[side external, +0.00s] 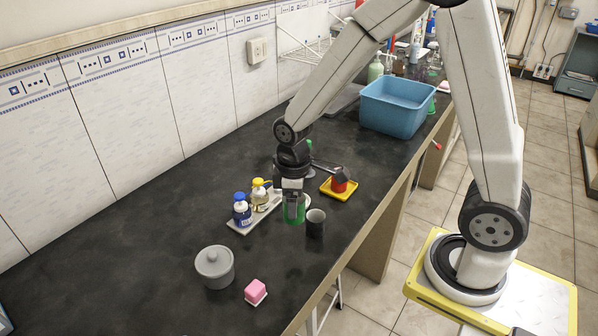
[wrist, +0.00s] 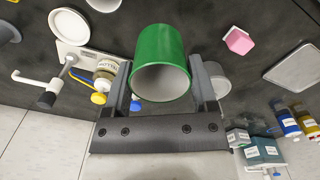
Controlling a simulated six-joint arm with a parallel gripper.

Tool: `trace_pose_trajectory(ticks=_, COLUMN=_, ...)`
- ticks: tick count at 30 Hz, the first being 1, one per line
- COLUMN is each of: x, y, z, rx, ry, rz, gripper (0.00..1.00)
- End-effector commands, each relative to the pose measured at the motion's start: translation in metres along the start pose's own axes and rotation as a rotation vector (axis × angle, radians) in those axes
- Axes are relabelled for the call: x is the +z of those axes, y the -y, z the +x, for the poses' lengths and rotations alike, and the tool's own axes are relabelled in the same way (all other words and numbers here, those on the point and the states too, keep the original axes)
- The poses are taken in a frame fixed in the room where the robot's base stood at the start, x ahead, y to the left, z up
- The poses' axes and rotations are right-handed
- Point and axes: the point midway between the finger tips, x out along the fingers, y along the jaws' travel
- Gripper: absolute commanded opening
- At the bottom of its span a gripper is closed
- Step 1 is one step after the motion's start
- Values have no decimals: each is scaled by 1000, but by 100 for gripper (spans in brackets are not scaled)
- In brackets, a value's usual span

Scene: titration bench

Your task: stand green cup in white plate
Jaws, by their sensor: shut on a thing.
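The green cup (wrist: 160,44) is between the two fingers of my gripper (wrist: 164,84), which is shut on it. In the side view the green cup (side external: 294,214) hangs roughly upright below my gripper (side external: 293,203). A round white plate (wrist: 70,26) lies up and to the left of the cup in the wrist view. In the side view only a sliver of the plate (side external: 307,199) shows behind the cup and gripper. The cup looks apart from the plate in the wrist view; its height above the bench is hard to judge.
A dark grey cup (side external: 316,222) stands close beside the green cup. Two bottles share a white board (side external: 237,226) on the wall side. A yellow tray (side external: 326,190) holds a red item. A lidded grey pot (side external: 215,268) and pink block (side external: 256,290) stand nearer the camera.

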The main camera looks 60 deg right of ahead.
Motion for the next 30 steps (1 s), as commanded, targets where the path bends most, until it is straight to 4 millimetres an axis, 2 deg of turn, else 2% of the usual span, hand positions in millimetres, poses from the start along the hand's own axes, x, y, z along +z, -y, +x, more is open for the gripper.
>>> trace_pose_trajectory(ticks=1, x=-1, y=-1, z=-4, rx=1, ry=-2, rz=2, gripper=37)
trace_pose_trajectory(ticks=11, x=-10, y=-43, z=-3, rx=-1, ry=0, rz=71, gripper=37)
trace_pose_trajectory(ticks=14, x=-13, y=-60, z=-3, rx=-1, ry=0, rz=97, gripper=37)
trace_pose_trajectory(ticks=18, x=-15, y=-92, z=-3, rx=-1, ry=0, rz=145, gripper=37)
trace_pose_trajectory(ticks=27, x=-8, y=-161, z=-2, rx=-3, ry=0, rz=245, gripper=37)
trace_pose_trajectory(ticks=29, x=-6, y=-172, z=-1, rx=-3, ry=0, rz=260, gripper=37)
trace_pose_trajectory(ticks=30, x=-7, y=-167, z=9, rx=-7, ry=4, rz=253, gripper=37)
